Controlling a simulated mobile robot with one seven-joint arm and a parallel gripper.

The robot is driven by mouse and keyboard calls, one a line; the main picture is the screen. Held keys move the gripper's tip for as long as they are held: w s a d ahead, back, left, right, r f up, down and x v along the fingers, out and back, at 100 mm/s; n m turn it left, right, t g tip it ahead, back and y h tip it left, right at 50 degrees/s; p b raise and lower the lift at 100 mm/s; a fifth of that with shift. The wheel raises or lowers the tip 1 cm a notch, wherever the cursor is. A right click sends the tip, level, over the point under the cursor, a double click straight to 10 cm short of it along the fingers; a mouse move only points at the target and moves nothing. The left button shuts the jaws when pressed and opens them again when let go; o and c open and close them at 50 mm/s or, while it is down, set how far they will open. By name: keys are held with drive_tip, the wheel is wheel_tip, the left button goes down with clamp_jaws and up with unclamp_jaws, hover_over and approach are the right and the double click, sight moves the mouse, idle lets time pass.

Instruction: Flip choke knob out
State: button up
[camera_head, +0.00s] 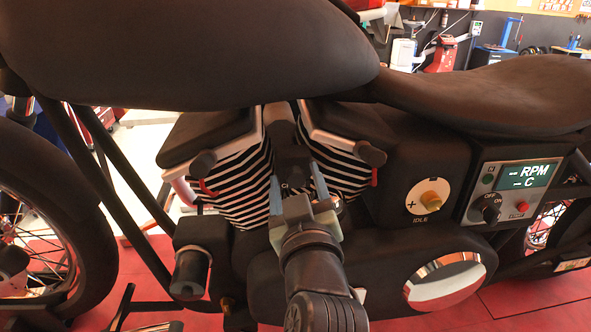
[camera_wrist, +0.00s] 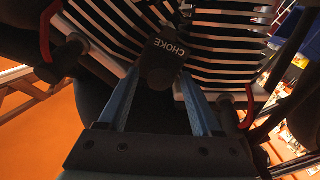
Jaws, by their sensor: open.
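The choke knob (camera_wrist: 163,64) is a dark block with white CHOKE lettering, seen in the wrist view in front of the finned engine cylinders. In the head view only part of its lettering (camera_head: 285,186) shows behind my gripper. My gripper (camera_head: 296,177) is open, with its two blue fingers pointing at the engine between the cylinders. In the wrist view the gripper (camera_wrist: 160,76) has one fingertip on each side of the knob. I cannot tell whether either finger touches it.
Striped cylinders (camera_head: 238,190) flank the gripper closely, with the dark tank (camera_head: 190,55) above. The front wheel (camera_head: 95,215) is at left.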

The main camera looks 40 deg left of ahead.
drive_tip(key=shift+w+a, duration=0.3)
drive_tip(key=shift+c, duration=0.2)
clamp_jaws()
